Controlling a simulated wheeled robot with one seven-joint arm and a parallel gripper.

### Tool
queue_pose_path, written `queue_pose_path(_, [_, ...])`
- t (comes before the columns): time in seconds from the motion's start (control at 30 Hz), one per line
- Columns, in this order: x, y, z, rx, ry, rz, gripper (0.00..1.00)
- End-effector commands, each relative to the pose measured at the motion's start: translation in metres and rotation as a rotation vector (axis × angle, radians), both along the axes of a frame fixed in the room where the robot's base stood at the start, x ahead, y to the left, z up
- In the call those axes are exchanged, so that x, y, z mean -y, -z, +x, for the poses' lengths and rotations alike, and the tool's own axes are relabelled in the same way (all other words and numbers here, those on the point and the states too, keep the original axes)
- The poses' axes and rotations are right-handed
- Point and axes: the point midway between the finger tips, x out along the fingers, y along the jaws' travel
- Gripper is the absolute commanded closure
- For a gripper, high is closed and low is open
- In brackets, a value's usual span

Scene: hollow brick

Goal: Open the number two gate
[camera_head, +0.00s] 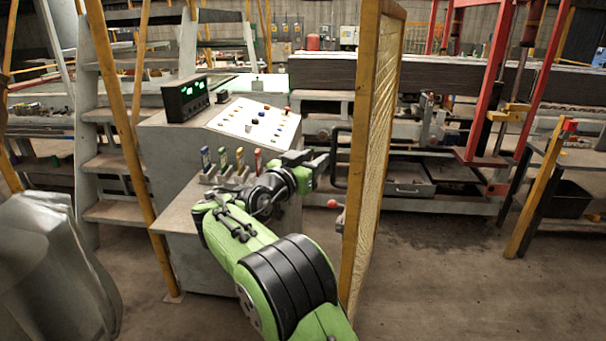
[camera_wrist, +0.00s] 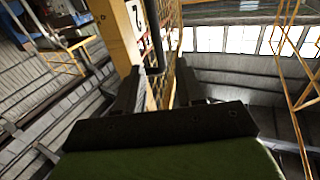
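The gate is a tall yellow-framed mesh panel (camera_head: 372,140), seen nearly edge-on right of the console in the head view. A black bar handle (camera_head: 335,157) sticks out from its left side. In the wrist view, the gate's yellow post (camera_wrist: 116,35) carries a white sign with a dark 2 (camera_wrist: 138,14). The black handle (camera_wrist: 154,50) runs down beside the sign. My gripper (camera_head: 322,162) is close to the handle at the gate's left. In the wrist view my gripper (camera_wrist: 158,80) has its fingers apart, with the handle's lower end showing between them; contact cannot be told.
A grey control console (camera_head: 218,125) with buttons and coloured levers (camera_head: 230,160) stands left of the gate, close to my arm. A red-knobbed lever (camera_head: 333,204) sits below the handle. Red-framed machinery (camera_head: 490,90) stands behind at right. Floor (camera_head: 450,285) right of the gate is clear.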

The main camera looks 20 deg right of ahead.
Motion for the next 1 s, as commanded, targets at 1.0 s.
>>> queue_pose_path(1.0, [0.003,0.014,-0.105,-0.303,-0.180,0.300,0.62])
